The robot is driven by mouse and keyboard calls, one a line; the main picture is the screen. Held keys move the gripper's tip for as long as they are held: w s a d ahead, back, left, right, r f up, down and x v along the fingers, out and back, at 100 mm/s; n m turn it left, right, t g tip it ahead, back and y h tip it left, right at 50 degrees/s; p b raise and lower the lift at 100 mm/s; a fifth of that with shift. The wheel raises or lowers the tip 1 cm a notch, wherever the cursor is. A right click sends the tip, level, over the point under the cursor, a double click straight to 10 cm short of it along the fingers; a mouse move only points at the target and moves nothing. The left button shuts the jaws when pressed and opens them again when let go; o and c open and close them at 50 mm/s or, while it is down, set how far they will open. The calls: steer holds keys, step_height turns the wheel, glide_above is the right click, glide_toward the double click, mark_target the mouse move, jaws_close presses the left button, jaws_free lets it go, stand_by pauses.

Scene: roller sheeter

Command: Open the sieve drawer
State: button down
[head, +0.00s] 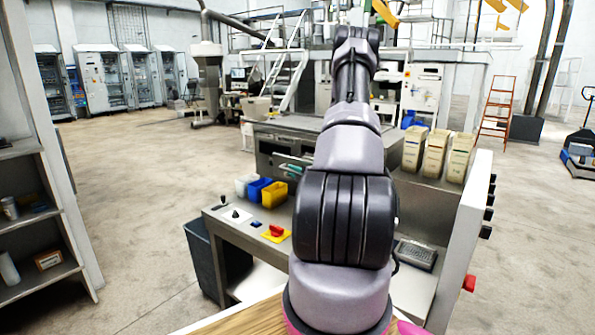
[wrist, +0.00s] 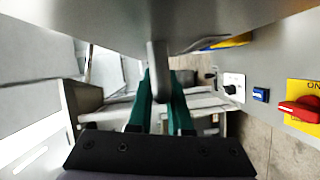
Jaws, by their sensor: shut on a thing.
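The drawer's grey front (wrist: 90,15) fills the top of the wrist view. A grey bar handle (wrist: 157,62) stands out from it and runs down between my teal fingers. My gripper (wrist: 160,88) is shut on this handle, one finger on each side. In the head view, my arm covers most of the gripper; a bit of teal (head: 296,168) shows left of the arm, at the front of the grey machine (head: 300,124). How far the drawer stands out cannot be told.
Below the machine front is a metal bench with white, blue and yellow bins (head: 274,195), a red switch (head: 275,231) and a keyboard (head: 416,254). Several beige containers (head: 436,155) stand right of my arm. A shelf (head: 45,165) is at far left. Open floor lies left.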

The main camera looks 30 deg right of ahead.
steer(key=shift+s+f, duration=0.1)
steer(key=c, duration=0.8)
jaws_free()
steer(key=shift+c, duration=0.2)
steer(key=s+r, duration=0.1)
steer(key=s, duration=0.9)
steer(key=shift+s+a, duration=0.25)
steer(key=shift+s, duration=0.15)
